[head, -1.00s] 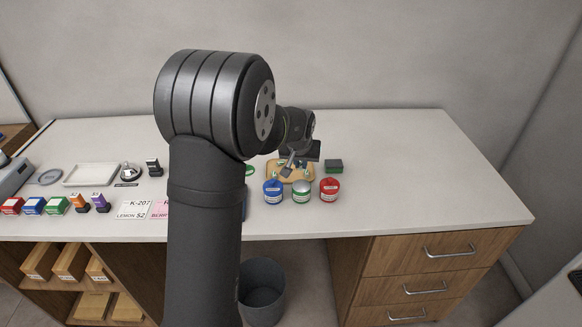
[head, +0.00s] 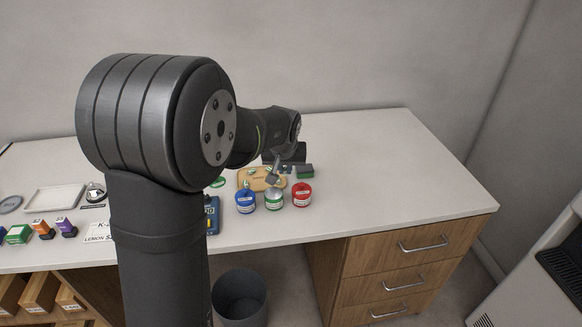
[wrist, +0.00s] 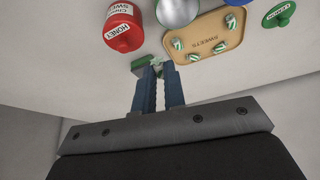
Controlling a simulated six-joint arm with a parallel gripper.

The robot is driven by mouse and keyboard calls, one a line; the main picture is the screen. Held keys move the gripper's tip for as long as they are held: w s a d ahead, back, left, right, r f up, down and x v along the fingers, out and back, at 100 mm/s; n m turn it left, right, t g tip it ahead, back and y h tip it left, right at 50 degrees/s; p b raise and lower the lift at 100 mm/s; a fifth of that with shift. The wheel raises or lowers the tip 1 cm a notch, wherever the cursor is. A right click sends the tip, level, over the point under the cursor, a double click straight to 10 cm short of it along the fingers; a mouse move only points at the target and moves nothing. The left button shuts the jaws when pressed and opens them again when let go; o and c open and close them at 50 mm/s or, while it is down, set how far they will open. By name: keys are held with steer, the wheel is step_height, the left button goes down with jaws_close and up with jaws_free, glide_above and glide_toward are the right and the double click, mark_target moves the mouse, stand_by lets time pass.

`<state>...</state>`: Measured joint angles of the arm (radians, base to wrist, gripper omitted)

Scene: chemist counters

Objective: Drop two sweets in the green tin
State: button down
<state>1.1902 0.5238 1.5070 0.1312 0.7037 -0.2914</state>
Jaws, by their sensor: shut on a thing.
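The green tin (head: 273,200) stands lidless between the blue tin (head: 245,199) and red tin (head: 302,194); its silvery round top shows in the wrist view (wrist: 178,10). A green lid (wrist: 280,14) marked LEMON lies beyond the sweets tray (wrist: 208,44). Several green-and-white striped sweets (wrist: 219,47) lie on that tan tray. My gripper (wrist: 159,70) is shut on what looks like a sweet; the fingers mostly hide it. In the head view my gripper (head: 273,173) is above the tray's right edge, behind the green tin.
A dark green block (head: 304,172) lies right of the tray, close to my fingertips in the wrist view. The red tin (wrist: 122,28) is near too. The counter (head: 400,165) is clear to the right. A grey bin (head: 240,296) stands on the floor.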

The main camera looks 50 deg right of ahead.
steer(key=shift+w+a+f, duration=0.25)
steer(key=shift+w+f, duration=0.1)
steer(key=shift+f, duration=0.7)
steer(key=shift+w+a+f, duration=0.3)
steer(key=shift+f, duration=0.7)
steer(key=shift+w+a+f, duration=0.25)
steer(key=shift+w+f, duration=0.1)
steer(key=shift+f, duration=0.7)
steer(key=c, duration=1.4)
jaws_free()
steer(key=shift+r, duration=0.15)
steer(key=v, duration=1.7)
steer(key=shift+s, duration=0.1)
